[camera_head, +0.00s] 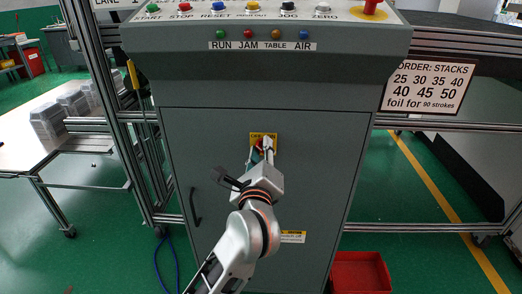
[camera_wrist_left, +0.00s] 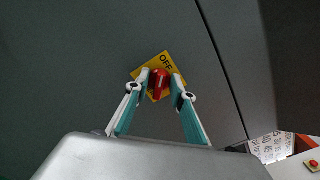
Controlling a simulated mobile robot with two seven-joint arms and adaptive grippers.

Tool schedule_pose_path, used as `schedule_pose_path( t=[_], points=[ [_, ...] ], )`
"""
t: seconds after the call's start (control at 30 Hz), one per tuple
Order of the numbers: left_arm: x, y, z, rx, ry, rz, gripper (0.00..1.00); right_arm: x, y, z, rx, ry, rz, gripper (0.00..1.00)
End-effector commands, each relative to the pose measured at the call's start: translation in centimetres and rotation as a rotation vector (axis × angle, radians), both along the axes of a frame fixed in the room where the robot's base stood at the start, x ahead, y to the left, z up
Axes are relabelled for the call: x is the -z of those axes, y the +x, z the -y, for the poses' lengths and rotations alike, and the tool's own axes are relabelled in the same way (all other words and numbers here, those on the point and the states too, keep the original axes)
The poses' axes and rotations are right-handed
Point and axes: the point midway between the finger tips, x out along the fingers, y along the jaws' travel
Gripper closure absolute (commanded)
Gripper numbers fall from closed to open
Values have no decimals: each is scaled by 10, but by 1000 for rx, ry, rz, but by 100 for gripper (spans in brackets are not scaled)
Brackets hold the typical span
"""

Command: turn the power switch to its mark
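The power switch (camera_wrist_left: 158,86) is a red knob on a yellow plate (camera_wrist_left: 171,61) on the grey cabinet door. The wrist view shows the word OFF on the plate, which looks tilted there; other marks are hidden. In the head view the yellow plate (camera_head: 257,136) shows above my left gripper (camera_head: 263,146), which covers most of the knob. In the wrist view the fingers of my left gripper (camera_wrist_left: 161,77) stand on either side of the red knob, with a narrow gap showing. My right gripper is not in view.
A control panel (camera_head: 265,32) with buttons and lamps juts out above the door. A black door handle (camera_head: 195,207) is at left. A red bin (camera_head: 360,272) sits on the floor at lower right. Metal frame posts (camera_head: 122,110) stand left of the cabinet.

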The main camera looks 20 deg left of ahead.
Motion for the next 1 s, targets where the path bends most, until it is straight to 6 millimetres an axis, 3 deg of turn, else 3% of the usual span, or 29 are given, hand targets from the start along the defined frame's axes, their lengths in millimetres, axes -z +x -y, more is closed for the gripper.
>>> schedule_pose_path(
  t=[0.03,0.07,0.57,1.0],
  points=[
    [0,0,0,0,0,0,92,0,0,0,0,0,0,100],
    [0,0,0,0,0,0,100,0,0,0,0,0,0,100],
    [-3,0,0,0,63,-15,100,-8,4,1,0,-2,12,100],
    [-9,0,2,-1,399,-110,100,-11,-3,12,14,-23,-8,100]
  ],
)
